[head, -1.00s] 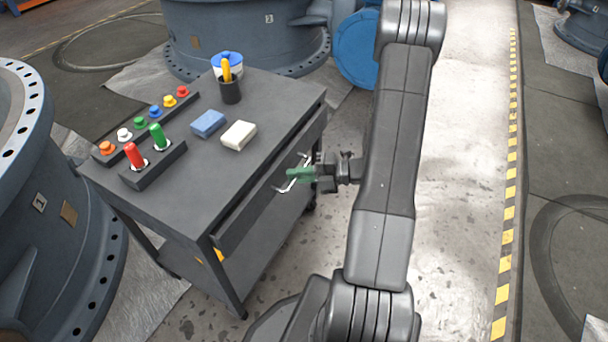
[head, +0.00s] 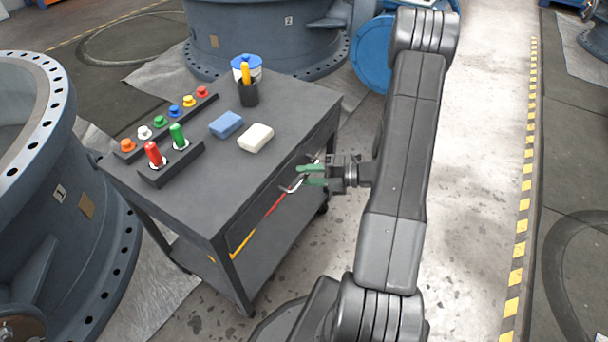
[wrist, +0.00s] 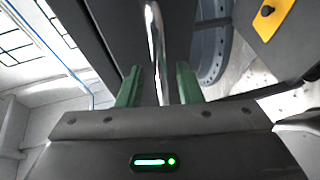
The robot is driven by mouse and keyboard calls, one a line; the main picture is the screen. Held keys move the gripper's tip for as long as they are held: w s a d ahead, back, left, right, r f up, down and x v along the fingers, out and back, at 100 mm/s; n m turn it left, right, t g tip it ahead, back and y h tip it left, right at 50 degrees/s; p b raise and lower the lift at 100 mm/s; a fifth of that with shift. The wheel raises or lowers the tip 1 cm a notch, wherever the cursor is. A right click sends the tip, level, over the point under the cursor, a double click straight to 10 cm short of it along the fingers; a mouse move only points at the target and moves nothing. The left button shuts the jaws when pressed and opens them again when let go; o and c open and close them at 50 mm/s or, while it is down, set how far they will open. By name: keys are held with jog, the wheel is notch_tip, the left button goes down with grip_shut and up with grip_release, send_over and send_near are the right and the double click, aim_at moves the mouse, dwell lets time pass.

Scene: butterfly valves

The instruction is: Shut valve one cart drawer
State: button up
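The grey valve cart (head: 205,190) stands left of my arm. Its drawer sits under the top on the side facing my arm, and its dark front lies close under the top's edge; I cannot tell whether it is fully flush. The silver bar handle (head: 290,187) sticks out from the front, and it also shows in the wrist view (wrist: 156,50). My gripper (head: 314,175) has green fingers. In the wrist view the fingers (wrist: 158,88) stand apart, one on each side of the handle, with gaps beside the bar. The gripper is open.
On the cart top are a row of coloured knobs (head: 160,121), a block with red and green handles (head: 171,163), blue and cream blocks (head: 256,138) and a black cup (head: 248,95). Large valve bodies stand left (head: 60,190) and behind. Floor right of my arm is clear.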

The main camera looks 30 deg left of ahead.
jog(key=p+v, duration=0.2)
jog(key=v, duration=1)
jog(key=shift+d, duration=0.3)
jog(key=shift+w, duration=0.1)
jog(key=b+x, duration=0.2)
jog(key=x, duration=1.2)
jog(key=shift+f+b, duration=0.1)
jog(key=shift+b, duration=0.25)
jog(key=shift+d, duration=0.65)
